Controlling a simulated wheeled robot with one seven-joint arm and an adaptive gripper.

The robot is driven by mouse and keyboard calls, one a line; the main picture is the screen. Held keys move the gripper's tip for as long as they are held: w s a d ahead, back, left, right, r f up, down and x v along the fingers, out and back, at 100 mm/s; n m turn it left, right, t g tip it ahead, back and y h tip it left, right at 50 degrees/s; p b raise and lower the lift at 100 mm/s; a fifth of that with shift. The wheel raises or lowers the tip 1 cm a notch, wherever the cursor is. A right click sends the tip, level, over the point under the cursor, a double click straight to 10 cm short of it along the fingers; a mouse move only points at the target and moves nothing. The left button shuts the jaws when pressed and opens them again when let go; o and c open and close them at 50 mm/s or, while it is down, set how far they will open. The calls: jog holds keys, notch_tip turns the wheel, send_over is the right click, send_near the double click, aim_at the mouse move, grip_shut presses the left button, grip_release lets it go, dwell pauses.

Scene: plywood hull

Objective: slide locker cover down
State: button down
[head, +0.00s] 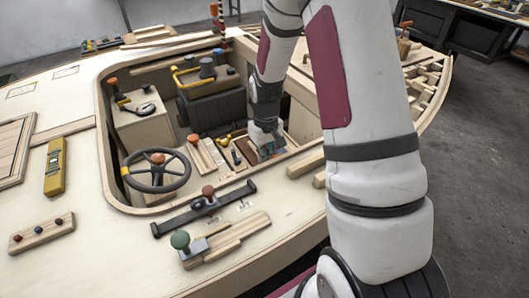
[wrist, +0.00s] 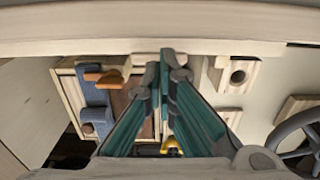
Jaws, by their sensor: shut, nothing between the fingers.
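My gripper (wrist: 165,62) is shut and empty, its two teal fingers together in the middle of the wrist view. In the head view my gripper (head: 268,150) reaches down into the open cockpit well at its right side. A wooden frame (wrist: 67,72) with a brown panel (wrist: 121,98), a blue strip and orange and brown knobs lies left of the fingers in the wrist view. It may be the locker with its cover; I cannot tell for sure. The fingers overlap its right edge in the picture; contact is unclear. My arm hides part of this area in the head view.
A steering wheel (head: 156,170) stands at the well's left side, with a dark seat box (head: 212,105) behind. A pale hull edge (wrist: 160,20) crosses the top of the wrist view. A block with a round hole (wrist: 236,76) sits right of the fingers.

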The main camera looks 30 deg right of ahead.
jog(key=shift+r, duration=0.1)
jog(key=s+a+r+t+p, duration=0.1)
jog(key=s+r+p, duration=0.15)
jog(key=r, duration=0.85)
jog(key=s+a+r+p, duration=0.2)
jog(key=r+p, duration=0.1)
jog(key=r, duration=0.9)
jog(key=s+a+r+t+p, duration=0.1)
jog(key=s+a+r, duration=0.1)
jog(key=s+r, duration=0.3)
jog(key=s+a+r+t+p, duration=0.1)
jog(key=s+r, duration=0.4)
jog(key=s, duration=0.6)
jog(key=s+a+r+t+p, duration=0.1)
jog(key=s+a+r, duration=0.3)
jog(key=s, duration=0.4)
jog(key=shift+r+p, duration=0.6)
jog(key=shift+p, duration=0.2)
